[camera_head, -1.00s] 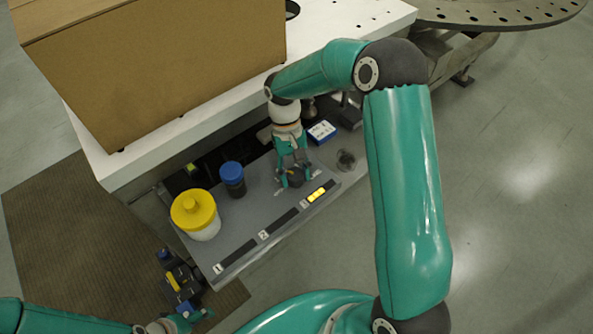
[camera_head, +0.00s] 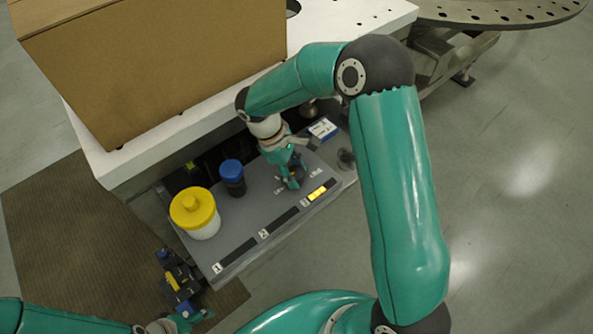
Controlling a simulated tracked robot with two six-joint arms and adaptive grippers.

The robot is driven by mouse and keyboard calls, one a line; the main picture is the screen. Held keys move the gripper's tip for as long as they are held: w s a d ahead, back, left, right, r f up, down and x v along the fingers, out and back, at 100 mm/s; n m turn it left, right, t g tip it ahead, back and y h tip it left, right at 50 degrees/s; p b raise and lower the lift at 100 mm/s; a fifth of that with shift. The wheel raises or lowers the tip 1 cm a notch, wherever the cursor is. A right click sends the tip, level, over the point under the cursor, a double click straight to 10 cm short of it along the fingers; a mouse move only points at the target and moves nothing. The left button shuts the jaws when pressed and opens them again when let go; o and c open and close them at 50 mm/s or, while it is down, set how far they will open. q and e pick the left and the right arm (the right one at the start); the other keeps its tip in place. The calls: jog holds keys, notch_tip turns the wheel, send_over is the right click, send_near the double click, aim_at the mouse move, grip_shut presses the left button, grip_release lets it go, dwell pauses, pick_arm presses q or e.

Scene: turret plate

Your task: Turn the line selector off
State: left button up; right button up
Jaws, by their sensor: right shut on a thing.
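The line selector, a small dark knob (camera_head: 294,175), sits on the grey panel (camera_head: 250,212) beside small white markings. My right gripper (camera_head: 291,183) reaches down over it and is shut on it, with the wrist tilted. The fingers hide much of the knob, so I cannot read its pointer. A yellow lit strip (camera_head: 318,193) glows on the panel in front of it. My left gripper (camera_head: 198,319) is low at the left, away from the panel; its jaws are too small to read.
A yellow-lidded white jar (camera_head: 197,213) and a blue-capped dark jar (camera_head: 232,177) stand on the panel's left part. A blue-and-white box (camera_head: 322,129) lies behind the gripper. A large cardboard box (camera_head: 150,65) stands on the white table. A black-and-yellow object (camera_head: 175,280) is near my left gripper.

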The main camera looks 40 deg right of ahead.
jog(key=shift+n+t+h, duration=0.3)
jog(key=shift+n, duration=0.9)
jog(key=o, duration=1.1)
jog(key=shift+o, duration=0.2)
jog(key=v, duration=1.2)
jog(key=shift+s+f, duration=0.1)
jog(key=shift+s, duration=0.05)
